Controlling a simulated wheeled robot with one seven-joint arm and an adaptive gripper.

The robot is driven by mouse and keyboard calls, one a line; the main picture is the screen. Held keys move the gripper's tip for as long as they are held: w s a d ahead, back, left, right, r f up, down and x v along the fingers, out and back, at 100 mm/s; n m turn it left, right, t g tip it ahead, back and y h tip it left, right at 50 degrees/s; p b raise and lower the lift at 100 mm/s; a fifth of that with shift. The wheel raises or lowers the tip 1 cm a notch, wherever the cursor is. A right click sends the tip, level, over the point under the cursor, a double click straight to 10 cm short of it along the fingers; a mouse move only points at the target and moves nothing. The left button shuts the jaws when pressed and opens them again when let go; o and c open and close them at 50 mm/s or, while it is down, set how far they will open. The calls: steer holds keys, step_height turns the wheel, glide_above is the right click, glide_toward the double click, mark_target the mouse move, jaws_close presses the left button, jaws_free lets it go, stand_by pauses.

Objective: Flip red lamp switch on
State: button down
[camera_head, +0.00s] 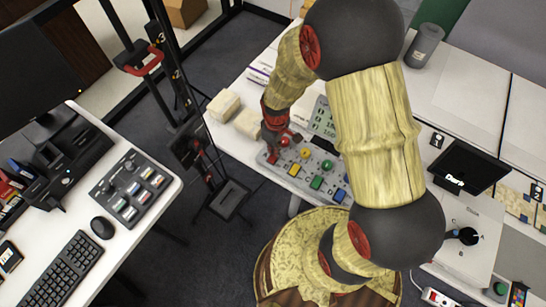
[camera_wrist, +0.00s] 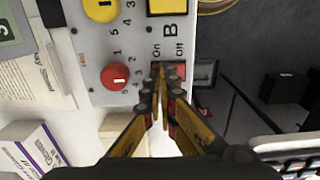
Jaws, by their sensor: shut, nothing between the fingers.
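The control panel (camera_head: 311,176) lies on the white table beneath my arm. In the wrist view, a red switch (camera_wrist: 177,72) sits at the panel's edge beside the "On" and "Off" labels. My gripper (camera_wrist: 160,75) is shut and empty, with its fingertips over the switch and covering its "On" side. I cannot tell whether the tips touch it, or which way it is set. In the head view, my gripper (camera_head: 273,140) is at the panel's left end and the switch cannot be made out.
A round red knob (camera_wrist: 115,77) is left of the fingertips, with a yellow knob (camera_wrist: 101,8) and yellow square button (camera_wrist: 167,5) above. Pale blocks (camera_head: 224,105) lie beside the panel. A dark stand (camera_head: 228,199) is on the floor left of the table.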

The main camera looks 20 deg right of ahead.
steer(key=shift+f, duration=0.5)
steer(key=shift+r, duration=0.1)
steer(key=shift+r+p, duration=2.5)
steer(key=shift+r, duration=1)
steer(key=shift+s+m, duration=0.25)
steer(key=shift+m, duration=0.05)
steer(key=s+r+m+t+b, duration=0.1)
steer(key=s+r, duration=0.3)
steer(key=r, duration=0.6)
steer(key=s+r+m+t+b, duration=0.1)
steer(key=s+r, duration=0.4)
steer(key=r, duration=0.6)
steer(key=s+r+m+t, duration=0.3)
steer(key=s+r+m, duration=0.1)
steer(key=r, duration=0.6)
steer(key=shift+s+r+m+t+b, duration=0.2)
steer(key=shift+s+m+t+b, duration=0.1)
steer(key=shift+b, duration=0.1)
